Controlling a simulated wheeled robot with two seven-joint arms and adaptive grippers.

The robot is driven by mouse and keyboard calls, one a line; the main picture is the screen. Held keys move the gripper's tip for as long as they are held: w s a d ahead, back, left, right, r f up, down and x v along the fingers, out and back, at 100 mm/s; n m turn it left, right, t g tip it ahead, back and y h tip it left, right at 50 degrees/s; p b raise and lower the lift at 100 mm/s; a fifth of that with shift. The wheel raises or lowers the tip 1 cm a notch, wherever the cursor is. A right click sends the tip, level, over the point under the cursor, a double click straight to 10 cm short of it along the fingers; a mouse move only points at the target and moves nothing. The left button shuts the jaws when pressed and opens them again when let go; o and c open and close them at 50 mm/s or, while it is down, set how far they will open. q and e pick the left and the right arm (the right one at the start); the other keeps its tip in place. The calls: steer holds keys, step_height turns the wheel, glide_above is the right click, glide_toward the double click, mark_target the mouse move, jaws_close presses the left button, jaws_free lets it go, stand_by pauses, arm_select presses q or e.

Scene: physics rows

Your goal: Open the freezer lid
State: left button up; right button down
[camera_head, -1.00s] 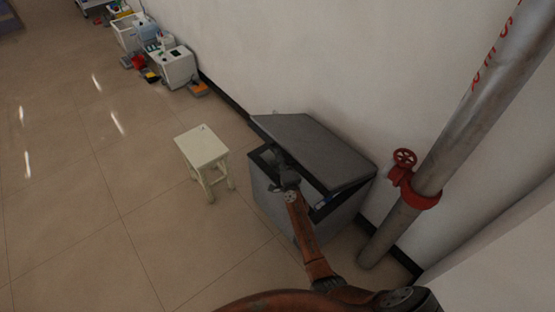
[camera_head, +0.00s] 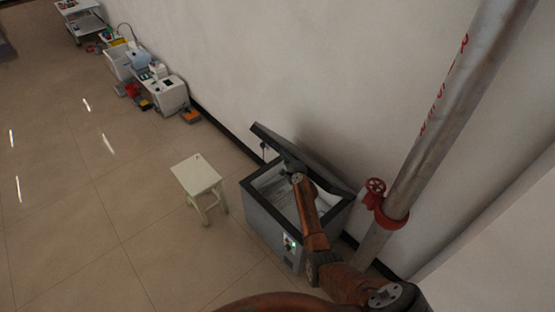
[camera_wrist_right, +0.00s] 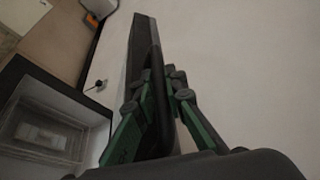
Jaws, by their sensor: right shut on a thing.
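The grey chest freezer (camera_head: 262,219) stands against the wall, and its white interior shows. Its dark grey lid (camera_head: 270,138) is raised and tilted back toward the wall, well clear of the near rim. My right gripper (camera_head: 292,166) is at the lid, with its orange arm reaching across the freezer opening. In the right wrist view, the gripper (camera_wrist_right: 160,88) is shut on a dark bar-like part of the lid (camera_wrist_right: 143,38), between its green-sided fingers. The exact contact is partly hidden by the fingers. My left gripper is not in view.
A white stool (camera_head: 197,175) stands left of the freezer. A metal pipe (camera_head: 440,125) with a red valve wheel (camera_head: 375,187) rises at the right. White boxes and bins (camera_head: 168,95) line the wall further back. The tiled floor at left is clear.

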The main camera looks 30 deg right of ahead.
steer(key=w+d+r+m+g+y+p, duration=0.1)
steer(key=w+d+r+m+p, duration=0.1)
steer(key=d+r, duration=0.6)
steer(key=shift+w+d+r+m+p, duration=0.15)
steer(key=shift+w+d+m+p, duration=0.5)
steer(key=shift+d, duration=1.15)
steer(key=shift+s+n, duration=0.1)
steer(key=shift+n, duration=0.15)
steer(key=c, duration=2)
jaws_free()
steer(key=shift+o, duration=0.2)
steer(key=s+r, duration=0.2)
steer(key=s, duration=0.9)
steer(key=shift+s+a+r, duration=0.2)
steer(key=shift+s+a, duration=0.15)
